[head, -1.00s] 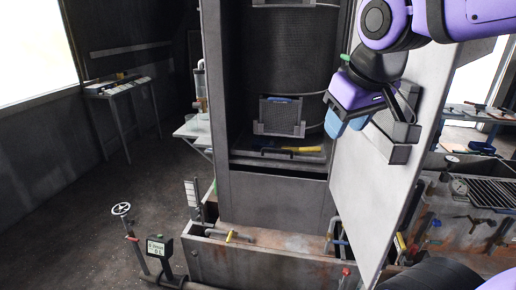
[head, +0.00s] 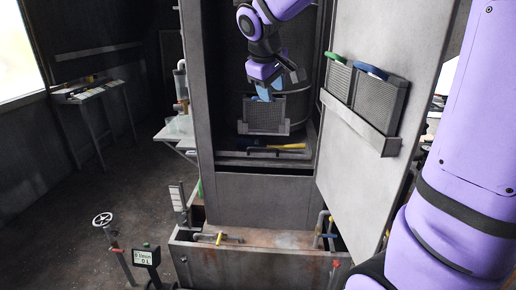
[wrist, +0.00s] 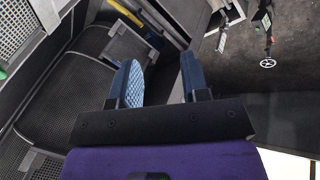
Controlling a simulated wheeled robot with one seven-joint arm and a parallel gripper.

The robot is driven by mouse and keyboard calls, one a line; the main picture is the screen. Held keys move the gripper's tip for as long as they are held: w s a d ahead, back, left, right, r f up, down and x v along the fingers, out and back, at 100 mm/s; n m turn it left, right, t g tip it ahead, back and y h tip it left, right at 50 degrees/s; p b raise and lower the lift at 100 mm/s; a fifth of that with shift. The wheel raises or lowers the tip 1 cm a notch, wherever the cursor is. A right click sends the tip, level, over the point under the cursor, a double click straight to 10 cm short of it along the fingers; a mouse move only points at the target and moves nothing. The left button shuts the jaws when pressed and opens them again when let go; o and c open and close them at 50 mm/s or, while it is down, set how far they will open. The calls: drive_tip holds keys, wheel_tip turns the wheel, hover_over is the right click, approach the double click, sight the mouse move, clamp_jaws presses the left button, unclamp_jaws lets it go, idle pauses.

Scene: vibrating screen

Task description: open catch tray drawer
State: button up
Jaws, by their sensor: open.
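My gripper (head: 263,90) hangs in front of the open cabinet's upper part, with its blue fingers pointing down. In the wrist view my gripper (wrist: 160,85) has its two blue fingers apart with nothing between them. A grey mesh-fronted box (head: 265,116) sits low in the cabinet, just below and behind the fingers, which partly cover its top. Whether the fingers touch it I cannot tell. Under it is a shallow dark tray or ledge (head: 262,163) with a yellow-handled tool (head: 290,147). Which part is the catch tray drawer is not clear.
The cabinet door (head: 360,150) stands open on the right, carrying a rack (head: 355,125) with mesh boxes. A rusty trough (head: 260,262) with pipes lies in front of the cabinet. A handwheel (head: 102,219) and a small display post (head: 146,257) stand at left.

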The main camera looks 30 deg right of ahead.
drive_tip(key=w+d+f+n+h, duration=0.1)
drive_tip(key=w+d+f+n, duration=0.15)
drive_tip(key=w+f, duration=0.75)
drive_tip(key=w+d+f+n+h, duration=0.2)
drive_tip(key=w+d+f, duration=0.35)
drive_tip(key=w, duration=0.95)
drive_tip(key=w+d+f, duration=0.2)
drive_tip(key=w+f, duration=0.1)
drive_tip(key=f, duration=0.4)
drive_tip(key=w+d+f+n, duration=0.1)
drive_tip(key=w+d+f, duration=0.2)
drive_tip(key=f, duration=0.4)
drive_tip(key=w+d+f, duration=0.3)
drive_tip(key=f, duration=0.4)
drive_tip(key=shift+n+g+h, duration=0.3)
drive_tip(key=shift+n+g, duration=0.05)
drive_tip(key=shift+g, duration=0.05)
clamp_jaws()
